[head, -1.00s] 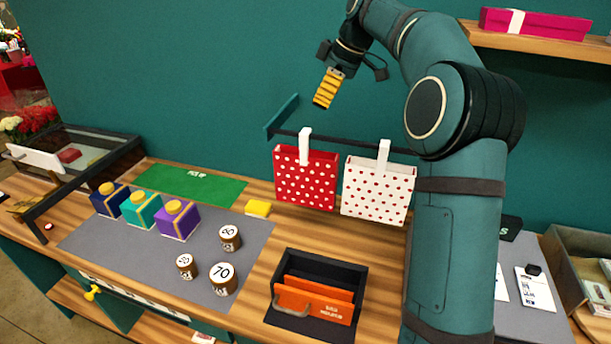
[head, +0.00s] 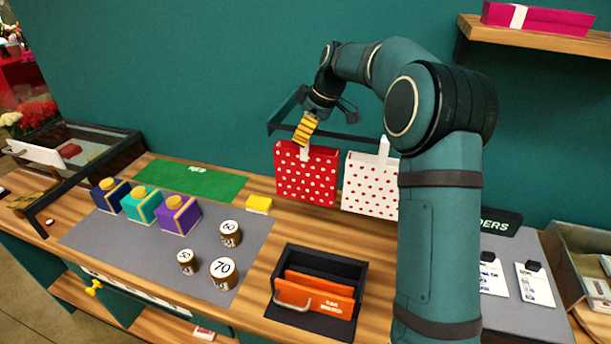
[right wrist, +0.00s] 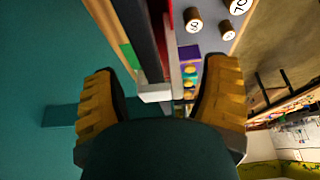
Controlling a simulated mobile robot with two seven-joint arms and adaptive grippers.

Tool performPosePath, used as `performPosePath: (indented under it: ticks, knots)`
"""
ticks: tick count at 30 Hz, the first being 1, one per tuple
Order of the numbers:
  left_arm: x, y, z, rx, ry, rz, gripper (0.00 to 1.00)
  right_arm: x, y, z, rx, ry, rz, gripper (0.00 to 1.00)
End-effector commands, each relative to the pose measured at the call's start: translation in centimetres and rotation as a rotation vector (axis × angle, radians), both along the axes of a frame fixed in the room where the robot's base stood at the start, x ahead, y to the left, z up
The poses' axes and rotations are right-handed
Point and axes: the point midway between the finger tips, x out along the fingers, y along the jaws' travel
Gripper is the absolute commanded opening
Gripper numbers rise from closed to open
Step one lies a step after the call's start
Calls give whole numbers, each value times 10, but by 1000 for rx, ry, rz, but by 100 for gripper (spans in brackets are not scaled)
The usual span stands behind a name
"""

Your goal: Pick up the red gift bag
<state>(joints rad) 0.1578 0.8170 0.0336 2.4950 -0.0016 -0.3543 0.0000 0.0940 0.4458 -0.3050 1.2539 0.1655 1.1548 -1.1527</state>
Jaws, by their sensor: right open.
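The red gift bag with white dots (head: 307,176) hangs from a dark rail in the head view, its white handle mostly hidden by my right gripper. My right gripper (head: 304,131) is pointing down at that handle. In the right wrist view, the white handle (right wrist: 157,92) lies between the two yellow fingers of the open gripper (right wrist: 158,96), with gaps on both sides. I cannot tell if any finger touches it. My left gripper is not in view.
A white bag with red dots (head: 370,186) hangs just right of the red one, partly behind my right arm. Gift boxes, numbered weights and an orange-filled black holder (head: 362,268) stand on the counter.

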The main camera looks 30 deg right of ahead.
Motion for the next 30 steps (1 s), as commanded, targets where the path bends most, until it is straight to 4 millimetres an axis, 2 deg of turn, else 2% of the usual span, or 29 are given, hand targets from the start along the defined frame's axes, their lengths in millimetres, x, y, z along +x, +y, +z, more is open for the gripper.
performPosePath:
  ticks: [6, 8, 12, 13, 25, 30]
  knots:
    - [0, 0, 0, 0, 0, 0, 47, 0, 0, 0, 0, 0, 0, 75]
    - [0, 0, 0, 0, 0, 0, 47, 0, 0, 0, 0, 0, 0, 54]
    - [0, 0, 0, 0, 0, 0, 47, 0, 0, 0, 0, 0, 1, 5]
    - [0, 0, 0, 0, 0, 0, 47, 0, 0, 0, 0, 0, 0, 0]
    - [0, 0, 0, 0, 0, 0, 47, 0, 0, 0, 0, 1, 1, 0]
    - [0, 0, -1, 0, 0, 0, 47, 0, 0, 7, -1, 0, 2, 0]
